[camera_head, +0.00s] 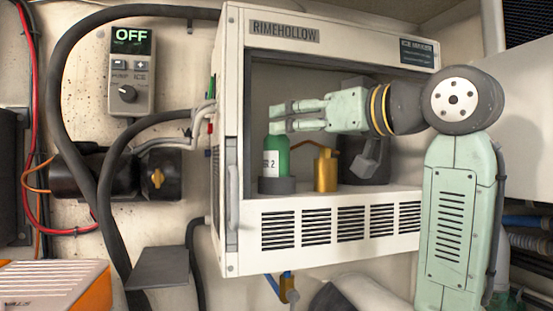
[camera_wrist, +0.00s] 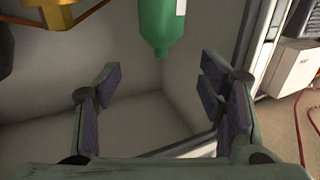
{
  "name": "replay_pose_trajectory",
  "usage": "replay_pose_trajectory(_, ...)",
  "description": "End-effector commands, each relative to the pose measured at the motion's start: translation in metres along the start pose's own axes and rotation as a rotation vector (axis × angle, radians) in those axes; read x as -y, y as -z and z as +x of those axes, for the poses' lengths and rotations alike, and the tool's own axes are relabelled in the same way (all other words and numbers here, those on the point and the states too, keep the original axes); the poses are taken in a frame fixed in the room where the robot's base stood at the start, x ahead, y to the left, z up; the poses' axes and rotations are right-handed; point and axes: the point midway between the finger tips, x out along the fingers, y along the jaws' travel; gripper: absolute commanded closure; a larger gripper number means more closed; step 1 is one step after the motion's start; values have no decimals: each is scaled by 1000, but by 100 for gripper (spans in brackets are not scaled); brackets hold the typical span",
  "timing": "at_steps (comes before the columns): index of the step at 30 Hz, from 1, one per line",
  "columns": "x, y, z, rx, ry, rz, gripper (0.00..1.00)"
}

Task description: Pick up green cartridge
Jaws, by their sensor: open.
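The green cartridge (camera_head: 276,158) stands upright in a dark round holder (camera_head: 277,185) inside the open ice maker cabinet, with a white label on its side. My gripper (camera_head: 277,117) reaches in from the right, its fingers pointing left, level with or just above the cartridge's top. In the wrist view the cartridge (camera_wrist: 162,22) shows at the top of the picture, its narrow end towards the space between my fingertips (camera_wrist: 157,75). The fingers are spread and nothing is between them. I cannot tell whether a finger touches the cartridge.
A brass fitting (camera_head: 325,170) with a thin orange tube stands right of the cartridge; it also shows in the wrist view (camera_wrist: 60,14). The cabinet (camera_head: 340,250) has walls and a roof around the opening. A control box (camera_head: 132,75) reading OFF hangs at left.

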Motion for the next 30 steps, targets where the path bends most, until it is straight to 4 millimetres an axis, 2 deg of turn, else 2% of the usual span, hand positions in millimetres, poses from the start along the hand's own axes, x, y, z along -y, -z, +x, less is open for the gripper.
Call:
replay_pose_trajectory(8,2,0,25,1,2,-1,37)
replay_pose_trajectory(15,3,-3,58,1,1,1,37)
replay_pose_trajectory(22,2,-5,61,-1,0,0,37)
replay_pose_trajectory(30,2,-5,61,-1,0,0,55)
